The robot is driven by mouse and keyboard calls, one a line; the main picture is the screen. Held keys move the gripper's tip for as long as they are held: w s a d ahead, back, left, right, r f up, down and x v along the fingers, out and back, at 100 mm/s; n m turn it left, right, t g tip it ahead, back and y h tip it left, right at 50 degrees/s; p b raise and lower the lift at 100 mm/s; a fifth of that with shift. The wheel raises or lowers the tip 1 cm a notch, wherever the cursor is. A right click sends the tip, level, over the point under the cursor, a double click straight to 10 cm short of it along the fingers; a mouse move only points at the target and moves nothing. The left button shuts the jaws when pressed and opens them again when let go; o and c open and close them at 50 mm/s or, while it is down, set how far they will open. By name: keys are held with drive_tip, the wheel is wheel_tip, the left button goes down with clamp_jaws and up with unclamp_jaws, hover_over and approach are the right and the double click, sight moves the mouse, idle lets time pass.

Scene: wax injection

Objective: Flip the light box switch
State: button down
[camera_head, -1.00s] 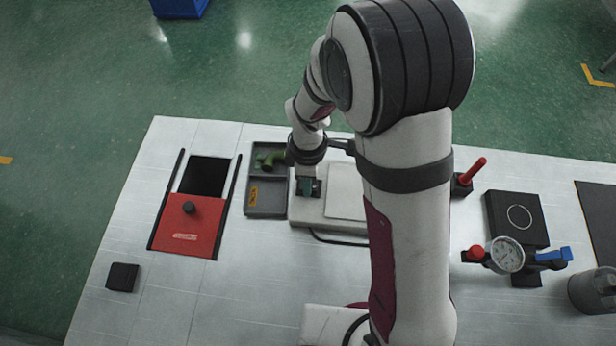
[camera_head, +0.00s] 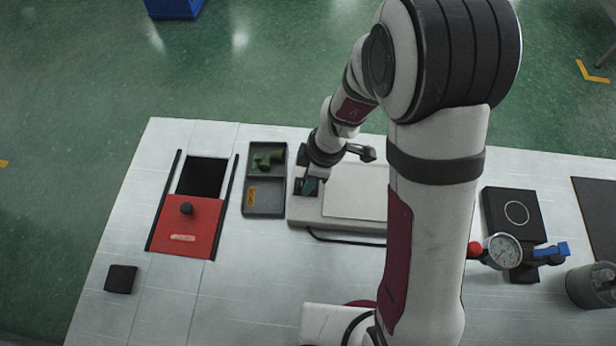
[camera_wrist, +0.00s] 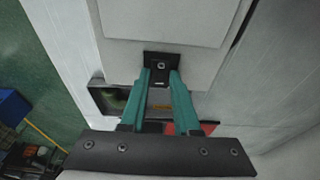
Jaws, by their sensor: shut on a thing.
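The white light box (camera_head: 345,222), with its pale panel (camera_head: 355,190), lies on the table behind my arm; it also shows in the wrist view (camera_wrist: 190,58). Its small black switch (camera_head: 298,188) is at the box's left end. In the wrist view the switch (camera_wrist: 161,58) has a black plate with a round metal part. My gripper (camera_head: 310,187) has teal fingers that reach down to the switch. In the wrist view my gripper (camera_wrist: 160,77) is closed on the switch; the fingertips partly hide it, so I cannot tell its exact position.
A grey tray (camera_head: 265,182) with a green part (camera_head: 268,160) stands close on the left. Further left are a red sliding plate (camera_head: 188,228) and a black block (camera_head: 121,279). A dial gauge (camera_head: 503,251) and a black block with a ring (camera_head: 515,215) stand at right.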

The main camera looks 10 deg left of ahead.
drive_tip(key=c, duration=0.6)
unclamp_jaws()
drive_tip(key=shift+c, duration=0.2)
drive_tip(key=v, duration=1.6)
drive_tip(key=shift+a+f, duration=0.1)
drive_tip(key=s+d+r+m, duration=0.1)
drive_tip(key=s+d+m, duration=0.2)
drive_tip(key=s+m, duration=0.6)
drive_tip(key=s+d+r+m, duration=0.1)
drive_tip(key=s+d+m, duration=0.2)
drive_tip(key=s+m, duration=0.6)
drive_tip(key=m, duration=0.5)
drive_tip(key=shift+d+m+h, duration=0.3)
drive_tip(key=shift+d+h, duration=0.05)
drive_tip(key=shift+h, duration=0.05)
